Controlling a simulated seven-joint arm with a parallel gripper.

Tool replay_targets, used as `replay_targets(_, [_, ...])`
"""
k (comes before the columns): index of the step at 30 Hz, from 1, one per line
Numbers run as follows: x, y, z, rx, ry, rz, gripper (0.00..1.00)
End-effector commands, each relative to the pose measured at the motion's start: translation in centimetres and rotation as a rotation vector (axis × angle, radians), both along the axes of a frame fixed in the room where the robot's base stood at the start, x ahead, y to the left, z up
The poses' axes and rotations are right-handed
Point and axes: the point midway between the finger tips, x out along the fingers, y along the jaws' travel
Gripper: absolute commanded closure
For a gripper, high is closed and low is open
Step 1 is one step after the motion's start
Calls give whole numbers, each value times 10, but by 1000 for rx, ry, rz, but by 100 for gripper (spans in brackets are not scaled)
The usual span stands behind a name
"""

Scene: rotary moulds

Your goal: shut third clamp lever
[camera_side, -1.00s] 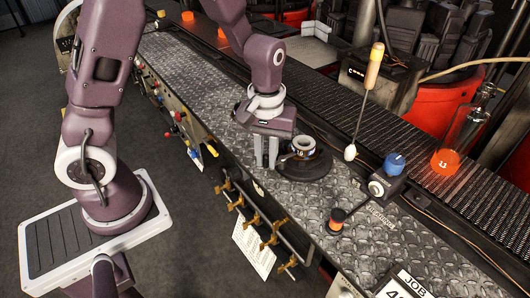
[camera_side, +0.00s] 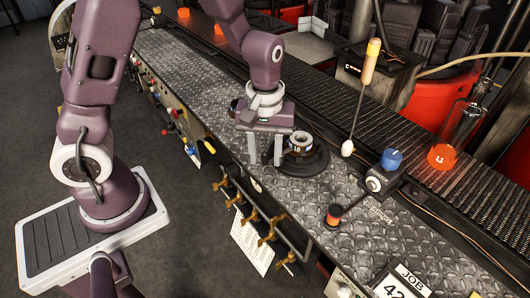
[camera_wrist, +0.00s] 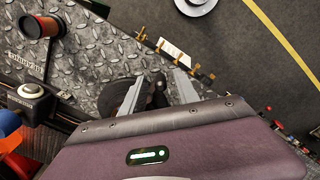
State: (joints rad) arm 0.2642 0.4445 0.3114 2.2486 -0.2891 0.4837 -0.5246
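Several brass clamp levers stand along a rail on the bench's front edge. Counted from either end in the side view, the middle lever (camera_side: 251,216) looks like the third. The brass levers also show as a row in the wrist view (camera_wrist: 171,54), beyond my fingertips. My gripper (camera_side: 265,160) points down over the bench top, behind the rail and left of a dark round mould base (camera_side: 312,168). Its two fingers are apart with nothing clearly held. In the wrist view my gripper (camera_wrist: 159,82) also shows spread fingers, with dark parts behind them.
A ring-shaped part (camera_side: 300,143) sits on the mould base, close to my right finger. A paper sheet (camera_side: 250,246) hangs below the levers.

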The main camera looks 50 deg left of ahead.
Motion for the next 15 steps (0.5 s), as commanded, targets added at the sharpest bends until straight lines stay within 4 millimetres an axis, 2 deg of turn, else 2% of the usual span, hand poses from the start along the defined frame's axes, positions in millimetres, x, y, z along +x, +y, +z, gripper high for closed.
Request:
replay_targets(8, [0,0,1,0,0,0,63])
replay_targets(11, [1,0,14,-1,-6,-2,63])
replay_targets(15, [1,0,44,-1,-6,-3,63])
